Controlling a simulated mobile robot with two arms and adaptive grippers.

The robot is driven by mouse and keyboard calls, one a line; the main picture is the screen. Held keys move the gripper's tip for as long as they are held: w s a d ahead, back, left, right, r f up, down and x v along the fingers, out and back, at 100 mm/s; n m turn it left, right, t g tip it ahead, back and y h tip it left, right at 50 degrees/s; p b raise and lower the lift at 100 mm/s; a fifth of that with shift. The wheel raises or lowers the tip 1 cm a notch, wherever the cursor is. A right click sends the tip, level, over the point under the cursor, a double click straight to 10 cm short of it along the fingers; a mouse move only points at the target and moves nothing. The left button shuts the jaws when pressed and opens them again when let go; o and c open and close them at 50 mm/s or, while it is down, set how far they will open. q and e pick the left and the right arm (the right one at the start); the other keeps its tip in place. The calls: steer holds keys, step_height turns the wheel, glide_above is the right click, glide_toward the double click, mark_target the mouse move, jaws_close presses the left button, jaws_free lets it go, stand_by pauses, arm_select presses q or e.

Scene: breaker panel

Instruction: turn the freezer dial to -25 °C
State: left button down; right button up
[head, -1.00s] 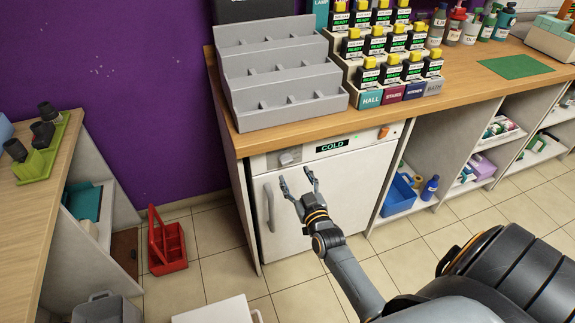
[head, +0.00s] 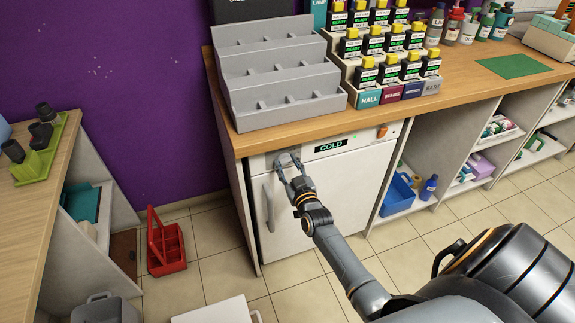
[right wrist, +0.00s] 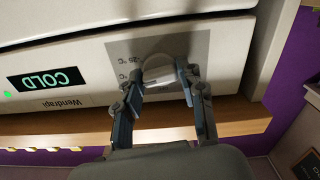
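The freezer (head: 330,195) is a white unit under the wooden counter, with a "COLD" display (head: 331,146) on its top strip. Its pale grey dial sits left of the display; in the right wrist view the dial (right wrist: 163,70) shows upside down on a grey plate with °C marks, one reading about -25 °C. Most other marks are hidden. My right gripper (head: 288,160) is at the dial, its fingers apart on either side of the knob; it also shows in the right wrist view (right wrist: 162,80). I cannot see firm contact. My left gripper is out of view.
A vertical handle (head: 268,208) is on the freezer door below the dial. The wooden counter edge (head: 300,131) overhangs just above. An orange switch (head: 381,132) is at the strip's right end. A red caddy (head: 166,250) stands on the floor to the left.

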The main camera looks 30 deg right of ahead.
steer(key=shift+m, duration=0.3)
steer(key=m, duration=0.3)
steer(key=shift+m, duration=2.3)
steer(key=o, duration=1.1)
